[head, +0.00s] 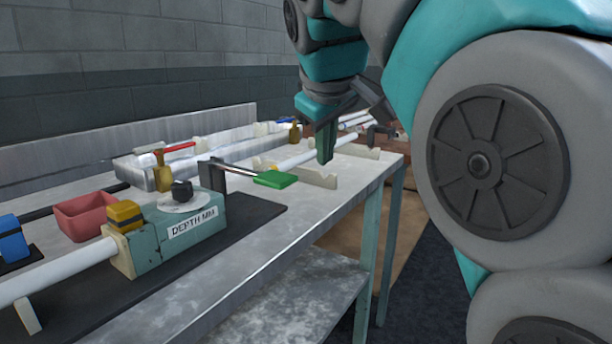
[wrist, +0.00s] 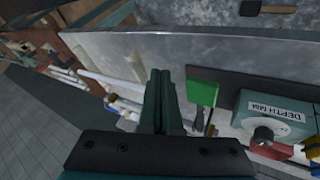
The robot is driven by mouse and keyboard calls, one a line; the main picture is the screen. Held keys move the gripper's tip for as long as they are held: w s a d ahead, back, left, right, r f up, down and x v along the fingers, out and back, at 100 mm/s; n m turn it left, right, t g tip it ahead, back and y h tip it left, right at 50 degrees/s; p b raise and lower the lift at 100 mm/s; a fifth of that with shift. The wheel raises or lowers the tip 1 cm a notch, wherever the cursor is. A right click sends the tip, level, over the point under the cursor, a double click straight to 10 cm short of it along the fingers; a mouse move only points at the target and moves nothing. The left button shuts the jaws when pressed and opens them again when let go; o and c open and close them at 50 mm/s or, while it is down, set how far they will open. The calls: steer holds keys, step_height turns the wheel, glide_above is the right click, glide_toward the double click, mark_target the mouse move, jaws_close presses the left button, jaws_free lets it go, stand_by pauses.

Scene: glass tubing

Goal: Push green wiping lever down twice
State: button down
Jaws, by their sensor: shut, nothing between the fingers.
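The green wiping lever (head: 275,179) is a flat green paddle on a thin arm that runs from a dark upright post. It stands out over the bench, to the right of the teal box marked DEPTH MM (head: 175,235). In the wrist view the green paddle (wrist: 203,92) lies just right of the fingers. My gripper (head: 325,158) points down with its fingers closed together and empty. It is above the bench, to the right of the paddle and apart from it. The closed fingers also show in the wrist view (wrist: 159,88).
A glass tube (head: 300,155) rests on pale supports behind the paddle. A red bin (head: 88,214), a yellow block (head: 125,214) and a blue block (head: 12,238) are at the left. The front strip of the metal bench (head: 310,215) is clear.

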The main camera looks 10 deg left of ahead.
steer(key=s+a+r+n+t+y, duration=0.1)
steer(key=a+r+n+y, duration=0.1)
steer(key=a+r, duration=0.5)
steer(key=shift+a+r+t, duration=0.25)
steer(key=shift+r+t, duration=0.05)
steer(key=shift+r, duration=0.3)
steer(key=shift+f, duration=0.1)
